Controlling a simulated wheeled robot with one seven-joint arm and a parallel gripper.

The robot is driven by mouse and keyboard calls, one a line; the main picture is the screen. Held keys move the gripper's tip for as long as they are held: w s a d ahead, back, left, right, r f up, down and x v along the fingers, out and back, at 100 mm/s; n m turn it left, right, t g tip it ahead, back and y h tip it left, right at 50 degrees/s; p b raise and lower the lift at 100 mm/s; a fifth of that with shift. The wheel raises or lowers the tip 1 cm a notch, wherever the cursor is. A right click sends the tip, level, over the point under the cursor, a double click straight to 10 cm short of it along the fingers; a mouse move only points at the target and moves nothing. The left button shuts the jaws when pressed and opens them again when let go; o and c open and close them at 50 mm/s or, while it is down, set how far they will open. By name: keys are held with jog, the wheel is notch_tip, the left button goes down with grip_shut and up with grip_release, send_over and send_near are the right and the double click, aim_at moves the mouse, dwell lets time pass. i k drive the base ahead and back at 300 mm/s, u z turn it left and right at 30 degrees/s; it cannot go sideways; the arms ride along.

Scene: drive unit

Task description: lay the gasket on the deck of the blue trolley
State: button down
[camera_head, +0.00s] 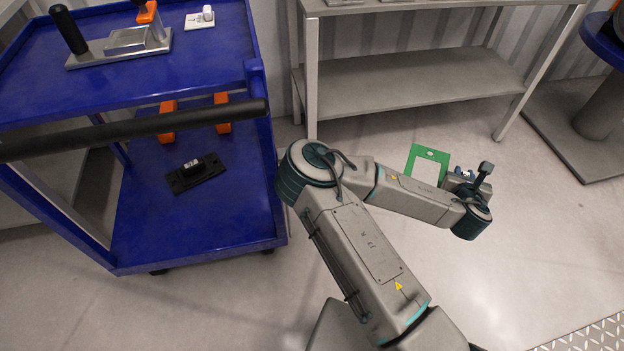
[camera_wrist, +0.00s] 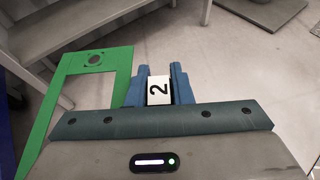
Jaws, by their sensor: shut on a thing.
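The gasket (camera_head: 431,154) is a flat green frame with an open middle; in the wrist view (camera_wrist: 118,60) a round hole shows in its wide end. My gripper (camera_head: 468,174) is shut, with a white block marked 2 (camera_wrist: 159,90) between its blue fingers (camera_wrist: 157,75). The green frame lies beside the left finger; the join to the block is hidden. It is held above the floor, right of the blue trolley (camera_head: 215,65). The trolley has an upper deck and a lower shelf (camera_head: 160,225).
The upper deck bears a metal fixture (camera_head: 125,42) and a white piece (camera_head: 199,19); its right front is clear. A black part (camera_head: 197,173) lies on the lower shelf. The trolley's black handle bar (camera_head: 130,131) crosses in front. A grey bench (camera_head: 420,78) stands behind.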

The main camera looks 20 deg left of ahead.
aim_at(205, 209)
jog(key=k, duration=1.2)
jog(key=u, duration=1.25)
jog(key=i, duration=1.65)
